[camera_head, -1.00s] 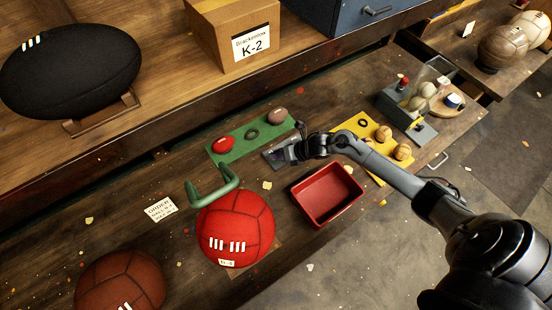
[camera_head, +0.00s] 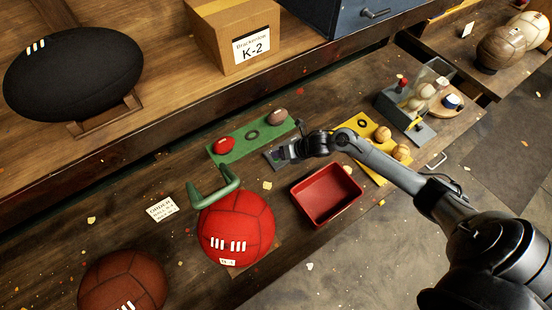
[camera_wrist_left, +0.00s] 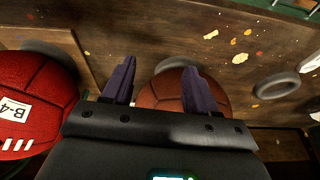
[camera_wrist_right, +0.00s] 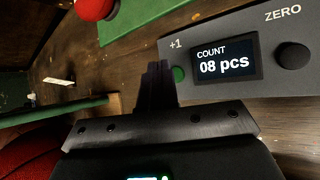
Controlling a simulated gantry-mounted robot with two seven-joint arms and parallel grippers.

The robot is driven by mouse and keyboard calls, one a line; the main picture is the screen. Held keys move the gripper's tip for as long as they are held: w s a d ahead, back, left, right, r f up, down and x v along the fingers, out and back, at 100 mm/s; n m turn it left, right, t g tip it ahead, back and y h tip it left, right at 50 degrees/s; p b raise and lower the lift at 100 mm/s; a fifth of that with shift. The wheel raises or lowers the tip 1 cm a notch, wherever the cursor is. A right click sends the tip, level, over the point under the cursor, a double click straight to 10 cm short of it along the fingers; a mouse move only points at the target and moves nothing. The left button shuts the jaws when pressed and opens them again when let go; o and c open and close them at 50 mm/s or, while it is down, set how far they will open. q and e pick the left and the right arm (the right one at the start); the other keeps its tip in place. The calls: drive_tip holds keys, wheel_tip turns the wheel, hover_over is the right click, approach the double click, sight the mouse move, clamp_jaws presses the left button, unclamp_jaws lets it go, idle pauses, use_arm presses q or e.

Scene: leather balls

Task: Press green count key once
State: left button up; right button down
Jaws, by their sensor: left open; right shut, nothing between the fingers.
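The green count key (camera_wrist_right: 179,74) is a small round button marked +1, at the left end of a grey counter. The counter's display (camera_wrist_right: 226,63) reads "COUNT 08 pcs". My right gripper (camera_wrist_right: 157,68) is shut and empty, its tips just left of the key in the right wrist view; I cannot tell whether they touch it. In the head view the right gripper (camera_head: 284,153) is over the dark counter (camera_head: 272,160). My left gripper (camera_wrist_left: 155,80) is open and empty in the left wrist view, with a brown ball (camera_wrist_left: 165,92) beyond its fingers.
A black ZERO key (camera_wrist_right: 292,56) is right of the display. A green board (camera_head: 235,145) with small balls lies left of the counter, a yellow board (camera_head: 350,128) right. A red tray (camera_head: 327,194) and red ball (camera_head: 236,225) stand in front.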

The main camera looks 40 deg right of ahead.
drive_tip(key=shift+r+p, duration=0.6)
drive_tip(key=shift+r, duration=0.25)
drive_tip(key=shift+r+p, duration=1.15)
drive_tip(key=shift+r, duration=0.55)
